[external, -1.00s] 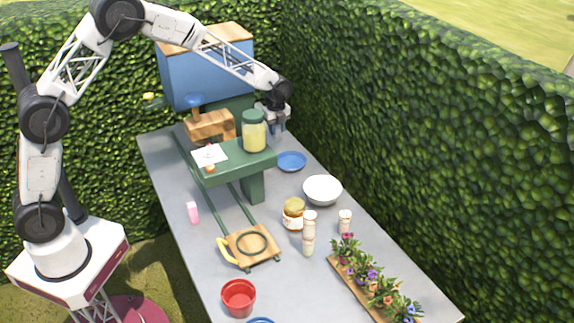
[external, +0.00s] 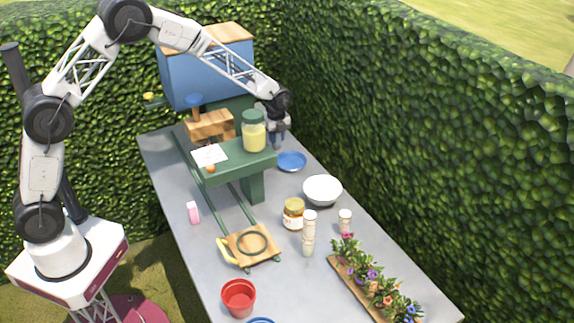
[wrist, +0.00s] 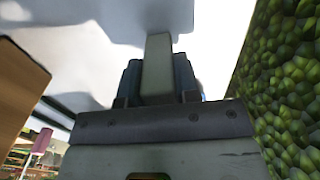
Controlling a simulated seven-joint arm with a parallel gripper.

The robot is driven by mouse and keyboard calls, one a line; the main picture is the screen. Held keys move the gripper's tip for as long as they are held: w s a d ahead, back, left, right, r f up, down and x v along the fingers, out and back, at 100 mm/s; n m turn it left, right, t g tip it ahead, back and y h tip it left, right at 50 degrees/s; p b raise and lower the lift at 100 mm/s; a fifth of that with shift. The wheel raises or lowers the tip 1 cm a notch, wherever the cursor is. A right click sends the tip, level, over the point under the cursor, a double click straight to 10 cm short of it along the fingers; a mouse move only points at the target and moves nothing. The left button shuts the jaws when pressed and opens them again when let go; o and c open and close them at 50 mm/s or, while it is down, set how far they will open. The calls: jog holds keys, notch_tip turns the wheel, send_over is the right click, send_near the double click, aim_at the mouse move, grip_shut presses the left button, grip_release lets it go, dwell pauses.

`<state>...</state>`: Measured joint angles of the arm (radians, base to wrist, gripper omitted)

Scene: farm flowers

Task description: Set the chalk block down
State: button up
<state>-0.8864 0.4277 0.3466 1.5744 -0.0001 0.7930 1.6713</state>
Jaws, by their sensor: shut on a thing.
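My gripper (external: 277,138) is behind the green stand, above the far part of the grey table near the blue plate (external: 291,161). In the wrist view my gripper (wrist: 158,85) is shut on a pale, narrow block, which I take to be the chalk block (wrist: 158,65). It stands between the two dark fingers. In the external view the block cannot be made out at the fingertips. I cannot tell whether the block touches a surface below.
The green stand (external: 240,165) carries a lidded jar (external: 254,135) close to my gripper's left. A white bowl (external: 322,189), a honey jar (external: 293,214) and a flower planter (external: 372,285) stand nearer the front. A hedge (external: 430,150) rises on the right.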

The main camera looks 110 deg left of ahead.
jog(key=o, duration=0.9)
jog(key=shift+o, duration=0.2)
jog(key=shift+r, duration=0.15)
jog(key=shift+r, duration=6)
